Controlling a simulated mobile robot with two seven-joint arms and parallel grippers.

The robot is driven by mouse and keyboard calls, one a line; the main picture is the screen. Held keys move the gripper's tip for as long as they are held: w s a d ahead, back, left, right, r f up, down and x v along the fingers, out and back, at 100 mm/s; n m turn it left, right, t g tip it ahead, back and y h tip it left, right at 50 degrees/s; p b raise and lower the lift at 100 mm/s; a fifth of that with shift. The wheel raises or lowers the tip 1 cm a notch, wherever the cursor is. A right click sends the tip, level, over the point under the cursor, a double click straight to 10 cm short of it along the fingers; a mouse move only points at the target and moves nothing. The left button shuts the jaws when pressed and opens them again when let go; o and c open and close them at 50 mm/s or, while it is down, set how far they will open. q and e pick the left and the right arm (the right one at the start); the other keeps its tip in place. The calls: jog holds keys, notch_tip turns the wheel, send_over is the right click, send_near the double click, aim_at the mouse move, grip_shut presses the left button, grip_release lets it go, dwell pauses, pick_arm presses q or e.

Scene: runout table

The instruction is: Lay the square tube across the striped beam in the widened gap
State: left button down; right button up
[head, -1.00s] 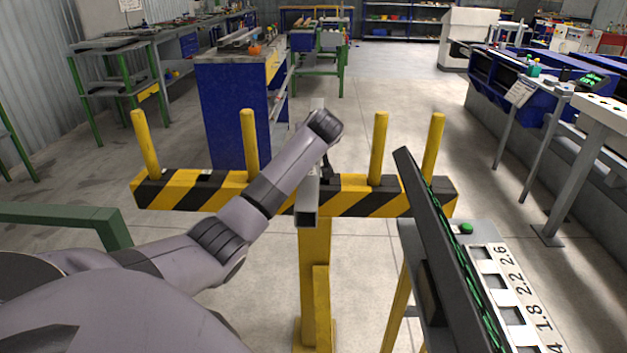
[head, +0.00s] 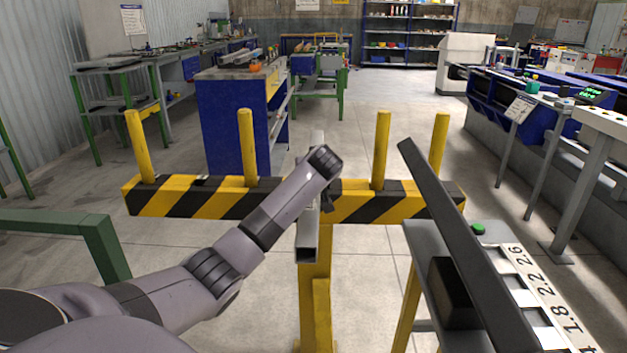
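The grey square tube (head: 307,246) points away from me, its open near end towards me. It crosses over the yellow-and-black striped beam (head: 220,199) in the wide gap between the two inner yellow posts (head: 247,145) (head: 381,150). I cannot tell whether it touches the beam. My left arm reaches in from the left, and its wrist covers the tube's middle. A dark part of my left gripper (head: 327,198) shows at the tube's right side. The fingertips are mostly hidden, so their grip is unclear. My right gripper is not in view.
Outer yellow posts (head: 139,147) (head: 438,148) stand near the beam's ends. A yellow column (head: 316,300) supports the beam. A dark rail (head: 455,235) and a numbered scale (head: 545,295) are at the right front. A green frame (head: 100,240) stands at the left. A blue bench (head: 235,120) is behind.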

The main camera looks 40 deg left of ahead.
pick_arm(q)
jog(key=shift+f, duration=0.15)
jog(key=shift+c, duration=2.2)
grip_release()
jog(key=shift+f, duration=0.15)
jog(key=shift+d, duration=0.1)
jog(key=shift+s+d+r, duration=0.2)
jog(key=shift+s+r, duration=0.05)
jog(key=shift+r, duration=0.05)
jog(key=p+v, duration=0.1)
jog(key=v, duration=1)
jog(key=shift+s+p, duration=0.1)
jog(key=shift+p, duration=0.2)
